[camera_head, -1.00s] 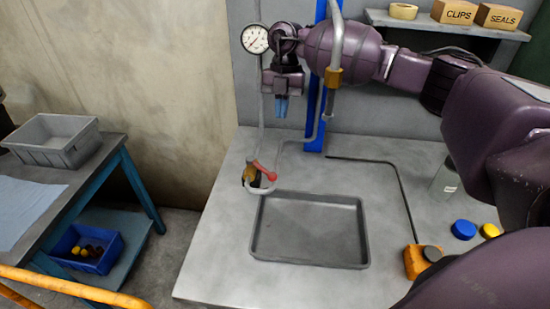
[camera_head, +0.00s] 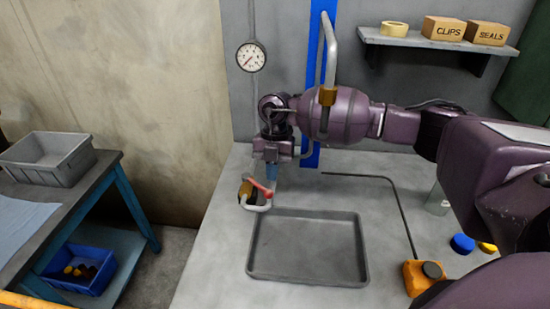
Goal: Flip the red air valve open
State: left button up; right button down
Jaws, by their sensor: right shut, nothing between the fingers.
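The red air valve handle (camera_head: 261,187) sits on a brass valve body (camera_head: 246,190) in the bent grey pipe, at the back left corner of the workbench. My right gripper (camera_head: 271,176) points down just above the red handle, its blue-tipped fingers shut and empty. The fingertips appear to be at or very near the handle; I cannot tell whether they touch. The gripper hides part of the pipe behind it. My left gripper is not in view.
A grey tray (camera_head: 364,270) lies on the workbench in front of the valve. A pressure gauge (camera_head: 251,57) hangs on the wall above. A side table with a grey bin (camera_head: 45,172) stands at the left.

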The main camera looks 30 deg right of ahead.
jog(key=shift+s+a+f, duration=0.1)
jog(key=shift+s+a, duration=0.3)
jog(key=shift+s, duration=0.05)
jog(key=shift+s+a+m+p, duration=0.1)
jog(key=shift+a+m+p, duration=0.15)
jog(key=shift+p, duration=0.25)
jog(key=shift+s, duration=0.1)
jog(key=shift+s+a+m+p, duration=0.1)
jog(key=shift+a+m+p, duration=0.1)
jog(key=shift+m+p, duration=0.35)
